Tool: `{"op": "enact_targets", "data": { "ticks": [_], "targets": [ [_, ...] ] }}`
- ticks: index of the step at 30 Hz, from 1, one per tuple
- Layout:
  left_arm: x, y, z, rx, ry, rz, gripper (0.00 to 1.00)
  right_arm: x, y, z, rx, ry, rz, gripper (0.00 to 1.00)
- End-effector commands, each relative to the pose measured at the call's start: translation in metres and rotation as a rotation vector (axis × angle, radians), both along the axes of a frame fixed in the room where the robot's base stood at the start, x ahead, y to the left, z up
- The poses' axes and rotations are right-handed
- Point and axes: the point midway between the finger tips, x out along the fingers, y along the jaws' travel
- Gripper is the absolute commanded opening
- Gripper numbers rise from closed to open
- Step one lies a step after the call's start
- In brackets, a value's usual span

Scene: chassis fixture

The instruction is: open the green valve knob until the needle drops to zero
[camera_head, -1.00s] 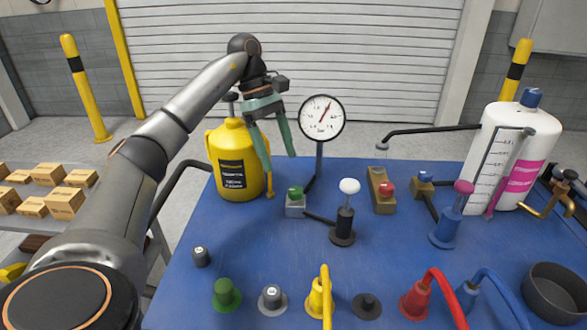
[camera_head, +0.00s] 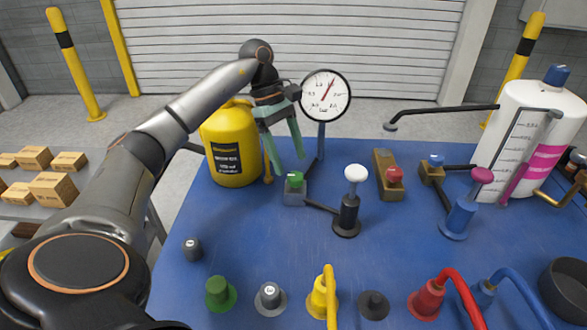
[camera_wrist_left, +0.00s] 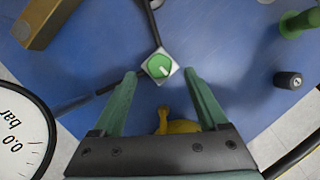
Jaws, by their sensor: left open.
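The green valve knob (camera_head: 295,175) sits on a small grey block in front of the gauge. In the left wrist view the knob (camera_wrist_left: 159,67) is round with a pale mark and lies between the fingertips in the picture. My left gripper (camera_head: 289,164) is open, with pale green fingers above and just behind the knob; no contact shows. Its fingers also show in the wrist view (camera_wrist_left: 161,74). The pressure gauge (camera_head: 326,95) stands on a post behind the knob; its needle points up and slightly right. The wrist view cuts off the gauge (camera_wrist_left: 20,130). My right gripper is out of view.
A yellow canister (camera_head: 231,148) stands left of the gripper. A white-topped black plunger (camera_head: 348,205) is right of the knob, and a red button block (camera_head: 388,175) is beyond it. Several coloured fittings line the front of the blue table (camera_head: 260,235).

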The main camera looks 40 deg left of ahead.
Motion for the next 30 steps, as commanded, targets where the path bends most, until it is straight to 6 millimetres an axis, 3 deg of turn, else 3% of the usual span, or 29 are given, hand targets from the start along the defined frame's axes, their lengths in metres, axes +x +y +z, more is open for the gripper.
{"op": "enact_targets", "data": {
  "ticks": [7,19,30],
  "targets": [
    [0.0,-0.013,-0.031,0.0,0.001,0.0,0.76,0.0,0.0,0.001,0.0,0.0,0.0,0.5],
    [0.001,-0.015,-0.036,-0.001,-0.001,0.0,0.75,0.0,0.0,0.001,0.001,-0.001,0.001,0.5],
    [0.001,-0.015,-0.036,0.0,-0.001,0.0,0.34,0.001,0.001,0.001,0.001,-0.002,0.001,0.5]
  ]
}}
